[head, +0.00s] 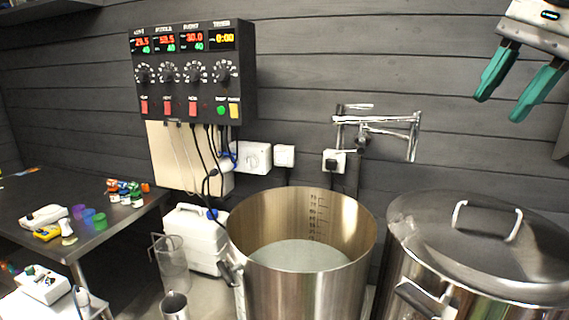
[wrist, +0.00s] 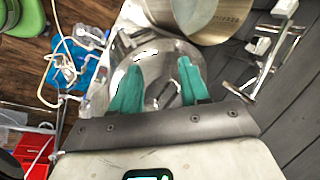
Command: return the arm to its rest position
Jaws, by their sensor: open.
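My gripper (head: 513,93) is at the upper right of the head view. Its two teal fingers are apart, with nothing between them. In the wrist view, my gripper (wrist: 157,88) is also open and empty. Below it in the head view is a steel pot with a closed lid (head: 483,232) and a wire handle. The lid also shows behind the fingers in the wrist view (wrist: 160,60). My gripper is clear of the lid in the head view. Most of my arm is out of view.
An open steel kettle (head: 300,285) holding liquid stands left of the lidded pot. A chrome tap fitting (head: 385,130) sticks out from the dark plank wall. A control panel (head: 190,75) hangs on the wall. A metal table (head: 110,222) with small bottles stands at left.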

